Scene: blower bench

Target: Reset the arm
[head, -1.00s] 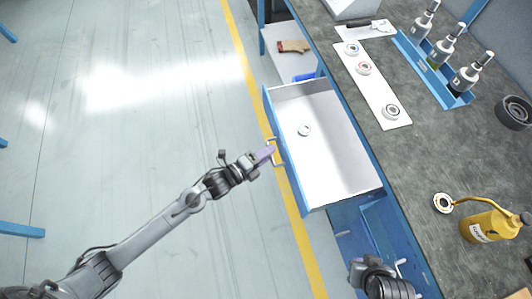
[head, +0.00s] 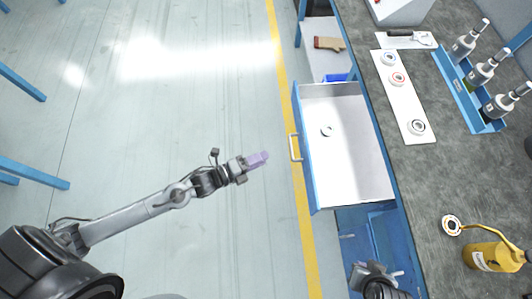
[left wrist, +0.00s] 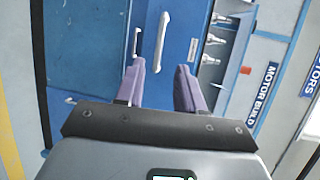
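My left gripper (head: 258,160) has purple fingers and hangs over the floor, left of the open drawer and apart from its handle (head: 295,147). In the left wrist view its two fingers (left wrist: 162,85) stand apart with nothing between them, with blue cabinet fronts and handles beyond. The drawer (head: 350,165) is pulled out from the bench and holds one small white ring-shaped part (head: 326,130). My right gripper (head: 372,272) is at the bottom, beside the blue cabinet below the drawer. Its fingers are not clear enough to judge.
The grey bench top (head: 440,170) carries a white strip (head: 403,98) with several round parts, a blue bottle rack (head: 470,100) and a yellow bottle (head: 490,256). A shelf (head: 322,60) sits behind the drawer. The floor (head: 150,120) at left is mostly clear, with blue legs at the edge.

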